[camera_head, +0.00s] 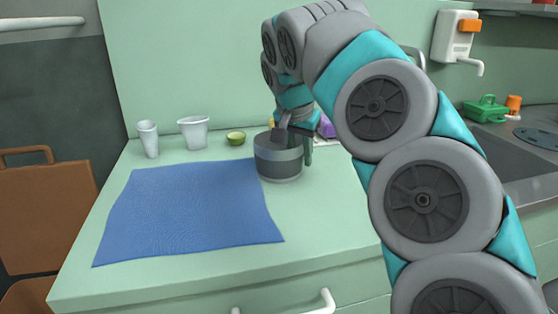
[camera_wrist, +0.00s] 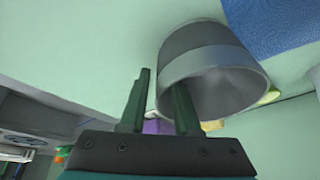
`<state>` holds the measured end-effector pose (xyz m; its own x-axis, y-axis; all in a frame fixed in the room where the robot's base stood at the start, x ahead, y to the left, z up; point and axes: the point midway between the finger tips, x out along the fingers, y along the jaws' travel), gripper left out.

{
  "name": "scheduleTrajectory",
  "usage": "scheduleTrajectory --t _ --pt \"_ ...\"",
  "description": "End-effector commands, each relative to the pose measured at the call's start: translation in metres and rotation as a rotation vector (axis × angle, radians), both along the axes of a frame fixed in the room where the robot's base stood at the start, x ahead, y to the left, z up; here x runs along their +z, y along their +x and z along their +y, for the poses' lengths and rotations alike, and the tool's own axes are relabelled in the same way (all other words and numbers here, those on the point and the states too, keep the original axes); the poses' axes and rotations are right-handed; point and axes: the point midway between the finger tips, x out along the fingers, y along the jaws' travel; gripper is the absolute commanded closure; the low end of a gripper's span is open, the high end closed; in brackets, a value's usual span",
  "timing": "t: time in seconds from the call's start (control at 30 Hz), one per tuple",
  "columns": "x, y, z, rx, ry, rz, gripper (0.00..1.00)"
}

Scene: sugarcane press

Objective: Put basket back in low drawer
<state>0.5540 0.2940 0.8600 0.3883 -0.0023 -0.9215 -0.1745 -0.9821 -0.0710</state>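A grey round container with a lighter band (camera_head: 278,158), which may be the basket, stands upright on the pale green counter (camera_head: 330,215). It also fills the upper middle of the wrist view (camera_wrist: 205,62). My gripper (camera_head: 297,148) is at the container's right rim. In the wrist view my gripper's dark green fingers (camera_wrist: 160,105) are apart, one outside the container and one over its opening, with the rim between them. A gap shows beside the outer finger. The drawer fronts below the counter show only in part, with a white handle (camera_head: 322,302); no drawer appears open.
A blue cloth (camera_head: 188,215) lies left of the container. Two pale cups (camera_head: 193,132) and a cut green fruit (camera_head: 236,138) stand behind it. A purple thing (camera_head: 327,127) is behind my gripper. A small green handled box (camera_head: 486,109) sits near the sink at right.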

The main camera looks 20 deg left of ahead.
Motion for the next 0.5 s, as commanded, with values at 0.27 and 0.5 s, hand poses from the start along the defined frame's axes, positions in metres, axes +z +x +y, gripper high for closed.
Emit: scheduleTrajectory --t 0.27,0.5 --pt "0.0001 0.0001 0.0000 0.000 0.000 0.000 1.00" --pt "0.0000 0.0000 0.0000 0.000 0.000 0.000 1.00"
